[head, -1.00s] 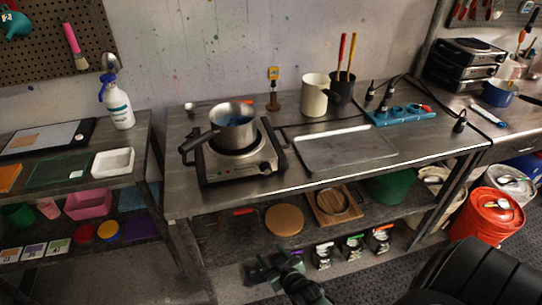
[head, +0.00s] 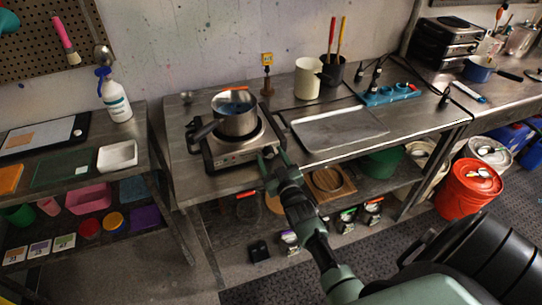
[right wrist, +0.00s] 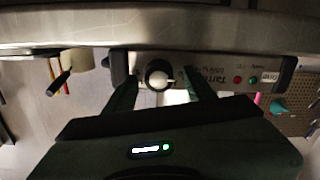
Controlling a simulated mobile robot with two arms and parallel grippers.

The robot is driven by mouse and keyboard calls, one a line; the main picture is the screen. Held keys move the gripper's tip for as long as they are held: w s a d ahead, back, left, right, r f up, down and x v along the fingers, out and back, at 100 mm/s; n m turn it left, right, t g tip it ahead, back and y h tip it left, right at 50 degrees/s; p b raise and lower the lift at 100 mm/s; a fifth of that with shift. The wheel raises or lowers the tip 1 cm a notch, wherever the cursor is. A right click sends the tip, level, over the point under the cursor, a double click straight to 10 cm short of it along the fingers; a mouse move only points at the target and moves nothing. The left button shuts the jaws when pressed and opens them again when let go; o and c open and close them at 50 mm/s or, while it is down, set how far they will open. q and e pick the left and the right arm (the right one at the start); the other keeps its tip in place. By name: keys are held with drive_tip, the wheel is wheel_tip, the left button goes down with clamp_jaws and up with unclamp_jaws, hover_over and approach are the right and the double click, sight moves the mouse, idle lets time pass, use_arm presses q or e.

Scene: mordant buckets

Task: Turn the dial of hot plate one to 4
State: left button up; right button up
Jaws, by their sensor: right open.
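The hot plate (head: 222,159) stands on the steel bench with a steel pot (head: 233,122) on its burner. In the right wrist view, which is upside down, its front panel (right wrist: 218,75) shows a dial (right wrist: 158,76), a black ring with a pale pointer knob. My right gripper (head: 271,160) is at the plate's front right corner. In the wrist view its open fingers (right wrist: 160,84) stand either side of the dial; contact is not visible. My left gripper is out of view.
A steel tray (head: 338,128) lies right of the hot plate. Behind are a cream jug (head: 307,79), a dark pot with brushes (head: 332,71) and a blue rack (head: 390,94). The pot's handle (head: 203,131) sticks out left. The lower shelf holds boards and bowls.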

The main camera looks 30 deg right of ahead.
drive_tip(key=shift+w+d, duration=0.1)
clamp_jaws()
